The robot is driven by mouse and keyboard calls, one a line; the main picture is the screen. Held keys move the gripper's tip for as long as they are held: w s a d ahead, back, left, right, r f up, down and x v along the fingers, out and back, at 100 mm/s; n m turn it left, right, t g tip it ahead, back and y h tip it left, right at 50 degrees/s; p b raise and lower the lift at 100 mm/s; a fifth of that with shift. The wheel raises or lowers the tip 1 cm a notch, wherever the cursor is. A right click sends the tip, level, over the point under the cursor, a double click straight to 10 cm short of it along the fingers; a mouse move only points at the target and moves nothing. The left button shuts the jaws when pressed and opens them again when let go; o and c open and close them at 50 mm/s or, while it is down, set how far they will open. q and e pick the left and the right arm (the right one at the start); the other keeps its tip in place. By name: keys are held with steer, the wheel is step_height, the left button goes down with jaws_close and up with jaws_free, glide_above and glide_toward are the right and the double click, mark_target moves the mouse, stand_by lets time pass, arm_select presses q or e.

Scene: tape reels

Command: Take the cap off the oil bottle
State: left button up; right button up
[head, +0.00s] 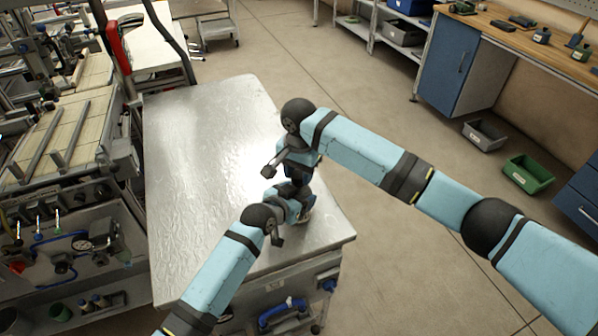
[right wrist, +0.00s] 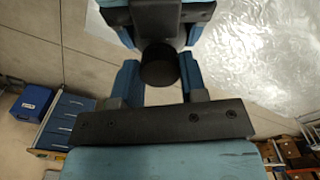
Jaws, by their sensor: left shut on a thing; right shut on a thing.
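In the right wrist view, a round black cap (right wrist: 159,68) sits between the two blue fingers of my right gripper (right wrist: 160,80), which is shut on it. In the head view my right gripper (head: 297,182) points down over the front right part of the metal table. My left gripper (head: 298,207) reaches in from the lower left, just below it, and is shut on the oil bottle, which is mostly hidden by the grippers. My left gripper also shows close beyond the cap in the right wrist view (right wrist: 158,18). I cannot tell whether the cap still touches the bottle.
The metal table (head: 200,150) is otherwise bare, with free room to the left and back. Machinery (head: 60,130) stands close along its left side. A green bin (head: 527,174) and a grey bin (head: 484,134) lie on the floor at the right, beyond the right arm.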

steer(key=o, duration=1)
steer(key=shift+r, duration=2.3)
arm_select(q)
steer(key=o, duration=1.8)
